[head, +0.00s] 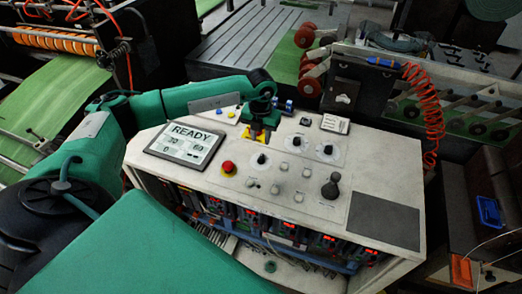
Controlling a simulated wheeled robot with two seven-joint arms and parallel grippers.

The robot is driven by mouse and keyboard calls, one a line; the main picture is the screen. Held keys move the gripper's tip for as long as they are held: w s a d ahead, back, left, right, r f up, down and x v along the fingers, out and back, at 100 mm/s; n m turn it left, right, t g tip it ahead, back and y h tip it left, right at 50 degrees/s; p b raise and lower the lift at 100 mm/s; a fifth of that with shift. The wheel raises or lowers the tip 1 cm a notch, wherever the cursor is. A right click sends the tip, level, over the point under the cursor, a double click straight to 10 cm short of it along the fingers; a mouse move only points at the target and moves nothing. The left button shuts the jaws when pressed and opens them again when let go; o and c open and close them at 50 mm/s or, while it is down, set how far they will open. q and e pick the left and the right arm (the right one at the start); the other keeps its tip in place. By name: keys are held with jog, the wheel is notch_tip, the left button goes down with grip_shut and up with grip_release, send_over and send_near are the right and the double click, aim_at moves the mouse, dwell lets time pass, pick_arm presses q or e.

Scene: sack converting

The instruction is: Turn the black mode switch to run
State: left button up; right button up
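The light grey control panel (210,172) fills the middle of the head view. My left gripper (257,138) points down over its upper middle, close above a yellow plate (246,133). The gripper hides most of that plate and whatever sits on it. Just below the gripper is a small black knob (261,158). Two black dial knobs, the nearer one (297,142) and a further one (328,150), stand to the right on pale round scales. I cannot read which black control is the mode switch or its position. The finger gap is too small to judge. My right gripper is out of view.
A screen (187,144) reading READY is left of the gripper. A red button (228,167), several small grey buttons and a black joystick (331,187) stand on the panel's front half. A coiled orange hose (428,105) hangs at the right. A dark pad (384,220) is clear.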

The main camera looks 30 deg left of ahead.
aim_at(261, 156)
pick_arm(q)
notch_tip(261, 156, down, 8)
jog(key=p, duration=0.2)
jog(key=shift+r+p, duration=0.25)
jog(key=shift+p, duration=0.15)
jog(key=shift+f, duration=0.65)
grip_shut()
